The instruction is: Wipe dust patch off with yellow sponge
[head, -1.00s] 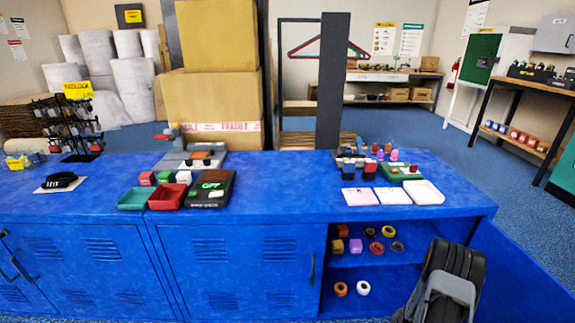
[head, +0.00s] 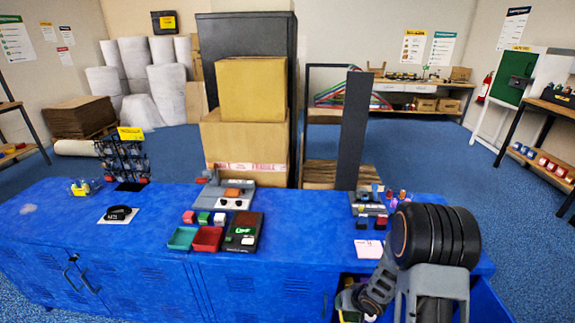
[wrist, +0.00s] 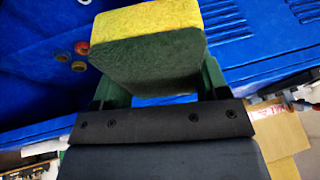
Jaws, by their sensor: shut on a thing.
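My gripper (wrist: 158,72) is shut on the yellow sponge (wrist: 145,22) in the wrist view. The sponge is a block with a yellow layer and a dark green layer, held between green fingers. In the head view my arm is at the right, in front of the blue counter (head: 150,230), and largely hides the gripper. A pale greyish patch, which looks like the dust patch (head: 28,209), lies on the counter top at the far left, well away from my gripper.
A black strap on a white card (head: 118,215), a small display rack (head: 124,160) and a yellow item (head: 84,187) stand between. Teal (head: 182,237) and red (head: 207,238) trays sit mid-counter. The counter around the patch is clear.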

